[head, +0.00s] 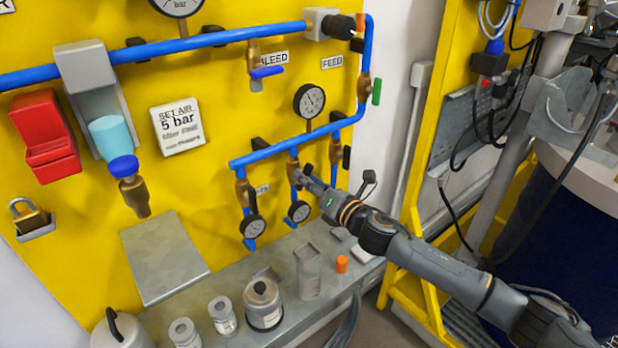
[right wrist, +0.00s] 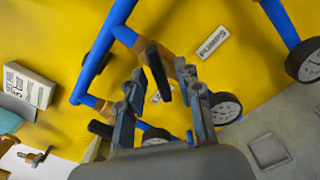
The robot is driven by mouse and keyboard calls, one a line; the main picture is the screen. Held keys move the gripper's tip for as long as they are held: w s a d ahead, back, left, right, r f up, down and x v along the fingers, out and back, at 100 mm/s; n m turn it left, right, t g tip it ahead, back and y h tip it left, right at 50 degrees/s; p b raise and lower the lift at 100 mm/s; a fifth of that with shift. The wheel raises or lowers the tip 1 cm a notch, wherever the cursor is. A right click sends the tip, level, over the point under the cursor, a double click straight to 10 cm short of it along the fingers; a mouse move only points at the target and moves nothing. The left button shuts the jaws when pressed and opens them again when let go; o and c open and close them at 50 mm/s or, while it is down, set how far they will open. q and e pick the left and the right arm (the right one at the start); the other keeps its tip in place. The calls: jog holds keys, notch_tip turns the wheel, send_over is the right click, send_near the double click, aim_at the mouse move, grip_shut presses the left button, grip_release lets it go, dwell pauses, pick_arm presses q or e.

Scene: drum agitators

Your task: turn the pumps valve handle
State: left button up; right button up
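The pumps valve is a brass valve (head: 293,167) on the middle branch below the blue manifold pipe. Its black handle (right wrist: 158,73) shows in the right wrist view, near the white PUMPS label (right wrist: 213,42). My right gripper (head: 305,178) is at this valve and partly covers it in the head view. In the right wrist view, the right gripper's fingers (right wrist: 165,100) are apart, with the handle in the gap between them near the tips. I cannot tell whether either finger touches it. My left gripper is in neither view.
Below, a grey shelf (head: 185,300) holds several jars and an orange cap (head: 342,264). A yellow frame (head: 425,200) stands to the right.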

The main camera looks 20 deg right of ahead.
grip_shut()
jog(key=shift+m, duration=0.5)
jog(key=m+p, duration=0.2)
jog(key=m, duration=0.8)
dwell(0.6)
grip_release()
jog(key=shift+f, duration=0.1)
